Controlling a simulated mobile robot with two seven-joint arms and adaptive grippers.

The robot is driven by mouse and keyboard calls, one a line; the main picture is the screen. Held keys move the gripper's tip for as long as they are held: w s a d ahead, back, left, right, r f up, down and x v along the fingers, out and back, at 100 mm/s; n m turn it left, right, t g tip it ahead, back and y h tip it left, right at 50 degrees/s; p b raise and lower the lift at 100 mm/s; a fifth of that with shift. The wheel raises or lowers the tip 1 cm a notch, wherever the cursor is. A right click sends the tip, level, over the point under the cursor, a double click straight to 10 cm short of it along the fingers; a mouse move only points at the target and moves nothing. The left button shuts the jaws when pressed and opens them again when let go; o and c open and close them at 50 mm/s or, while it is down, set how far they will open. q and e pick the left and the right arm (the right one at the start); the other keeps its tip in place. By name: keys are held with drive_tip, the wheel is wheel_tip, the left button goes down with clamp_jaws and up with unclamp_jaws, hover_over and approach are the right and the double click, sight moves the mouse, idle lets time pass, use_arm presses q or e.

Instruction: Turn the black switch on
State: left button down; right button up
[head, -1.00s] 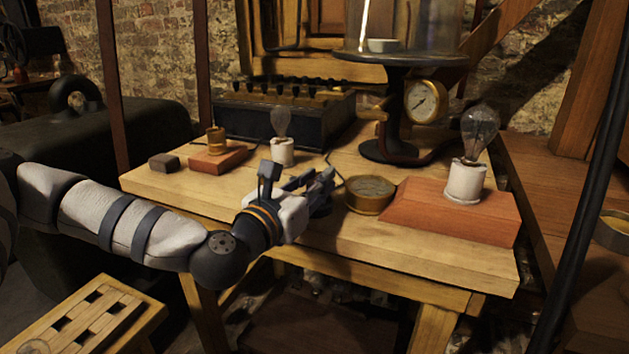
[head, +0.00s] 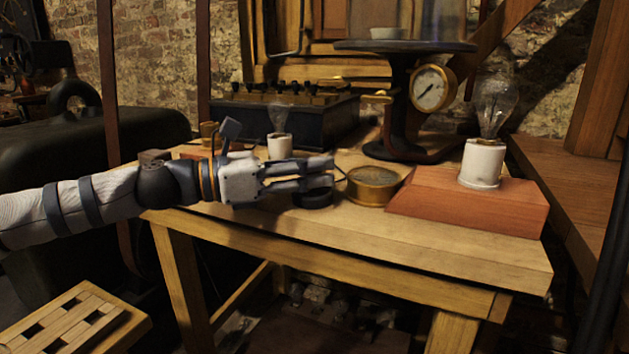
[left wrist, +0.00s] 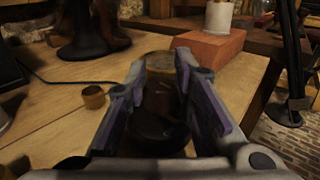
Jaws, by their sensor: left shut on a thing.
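The black switch (head: 313,198) is a low, round black piece on the wooden table, left of a brass-rimmed round gauge. My left gripper (head: 325,172) reaches in from the left, its fingers nearly level, low over the switch, and covers part of it. In the left wrist view the dark round switch (left wrist: 158,128) lies between the two fingers of my left gripper (left wrist: 160,80), which is shut on it. Its lever and its setting are too dark to make out. My right gripper is not in view.
The brass gauge (head: 373,184) stands just beyond the fingertips. A bulb in a white socket (head: 482,163) stands on a red-brown block (head: 450,205) at the right. Another bulb socket (head: 279,147) is behind my gripper. The table's front strip (head: 400,245) is clear.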

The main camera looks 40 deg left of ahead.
use_arm(q)
drive_tip(key=shift+w+f+m+g+h, duration=0.1)
drive_tip(key=shift+m+g+h, duration=0.6)
drive_tip(key=shift+h, duration=0.1)
drive_tip(key=m+g+h, duration=0.3)
drive_tip(key=g, duration=0.1)
drive_tip(key=shift+m+h, duration=0.3)
drive_tip(key=shift+f+m+g+h, duration=0.1)
drive_tip(key=shift+m+g+h, duration=0.3)
drive_tip(key=shift+m+g, duration=0.55)
drive_tip(key=shift+m+g+h, duration=0.4)
drive_tip(key=shift+m+g, duration=0.05)
drive_tip(key=shift+g, duration=1.2)
drive_tip(key=c, duration=1.3)
unclamp_jaws()
drive_tip(key=shift+d, duration=0.1)
drive_tip(key=shift+c, duration=0.2)
wheel_tip(320, 180, up, 10)
drive_tip(key=shift+r, duration=0.1)
